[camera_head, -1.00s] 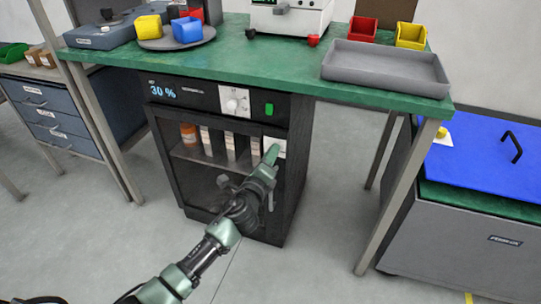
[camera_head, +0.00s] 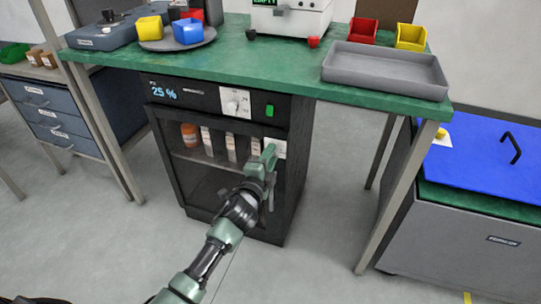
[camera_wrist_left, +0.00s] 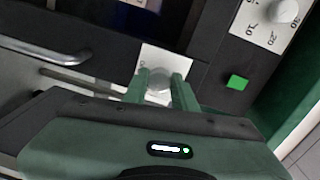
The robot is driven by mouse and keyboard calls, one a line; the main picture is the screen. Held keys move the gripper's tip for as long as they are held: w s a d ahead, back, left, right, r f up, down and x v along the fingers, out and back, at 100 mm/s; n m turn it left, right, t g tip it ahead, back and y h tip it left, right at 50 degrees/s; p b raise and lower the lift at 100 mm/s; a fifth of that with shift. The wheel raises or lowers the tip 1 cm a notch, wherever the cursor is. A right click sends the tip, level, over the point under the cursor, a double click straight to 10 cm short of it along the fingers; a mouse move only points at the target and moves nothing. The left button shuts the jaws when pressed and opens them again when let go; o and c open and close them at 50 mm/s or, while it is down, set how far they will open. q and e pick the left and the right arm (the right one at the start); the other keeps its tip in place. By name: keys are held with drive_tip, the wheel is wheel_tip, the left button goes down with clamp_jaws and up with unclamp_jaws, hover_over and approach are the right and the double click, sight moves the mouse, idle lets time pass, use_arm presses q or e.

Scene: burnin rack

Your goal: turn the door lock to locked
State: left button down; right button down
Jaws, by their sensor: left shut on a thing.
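The door lock is a small round grey knob (camera_wrist_left: 159,84) on a white plate (camera_wrist_left: 165,58), at the upper right of the black cabinet's glass door. In the head view the lock plate (camera_head: 280,147) is partly hidden behind my gripper. My left gripper (camera_head: 269,152) is at the lock; in the left wrist view its two green fingers (camera_wrist_left: 160,88) sit on either side of the knob, shut on it. The fingers hide part of the plate, and I cannot read the lock's setting. The cabinet door (camera_head: 205,182) looks closed. My right gripper is not in view.
A bar handle (camera_wrist_left: 45,52) is close to my gripper on the door. Above are a white dial (camera_head: 234,101), a green button (camera_head: 269,110) and a display (camera_head: 177,92) reading 25 %. The green bench top (camera_head: 240,62) overhangs the cabinet; a table leg (camera_head: 395,205) stands right.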

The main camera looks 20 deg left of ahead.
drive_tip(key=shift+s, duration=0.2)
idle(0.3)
use_arm(q)
drive_tip(key=c, duration=1.1)
unclamp_jaws()
drive_tip(key=s+p, duration=0.1)
drive_tip(key=s, duration=0.7)
drive_tip(key=shift+a+r+p, duration=0.1)
drive_tip(key=shift+p, duration=0.2)
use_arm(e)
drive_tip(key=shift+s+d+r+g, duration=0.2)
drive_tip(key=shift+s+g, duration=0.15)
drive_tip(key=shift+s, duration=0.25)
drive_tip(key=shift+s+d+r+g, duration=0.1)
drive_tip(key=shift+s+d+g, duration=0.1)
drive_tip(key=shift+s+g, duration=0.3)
